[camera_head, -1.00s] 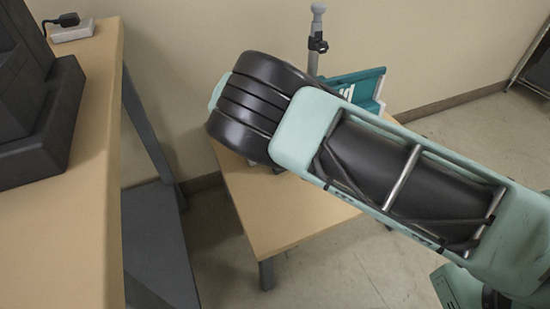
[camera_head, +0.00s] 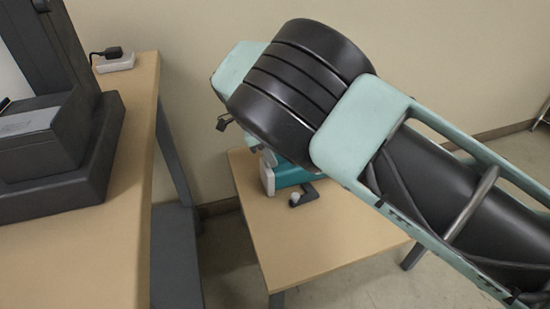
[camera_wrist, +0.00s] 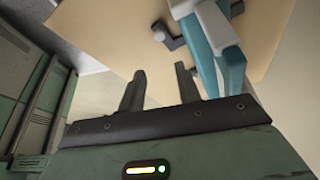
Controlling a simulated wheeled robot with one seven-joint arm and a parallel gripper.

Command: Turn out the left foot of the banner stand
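The banner stand's teal base (camera_head: 290,176) with a white end cap (camera_head: 267,179) sits on the low wooden table, partly hidden behind my arm. A dark, bent foot (camera_head: 307,194) with a pale round tip juts out over the tabletop near the end cap. In the wrist view the teal base (camera_wrist: 230,68) runs along the right, and the dark foot (camera_wrist: 173,40) points left from it. My gripper (camera_wrist: 160,70) is open and empty, its fingertips apart from the foot and left of the base. The head view hides my fingers. A dark piece (camera_wrist: 237,9) shows beyond the base.
The low table (camera_head: 335,237) is bare in front of the stand. A taller wooden bench (camera_head: 130,215) at left carries a dark machine (camera_head: 60,150) and a white power block (camera_head: 115,63). The wall is close behind.

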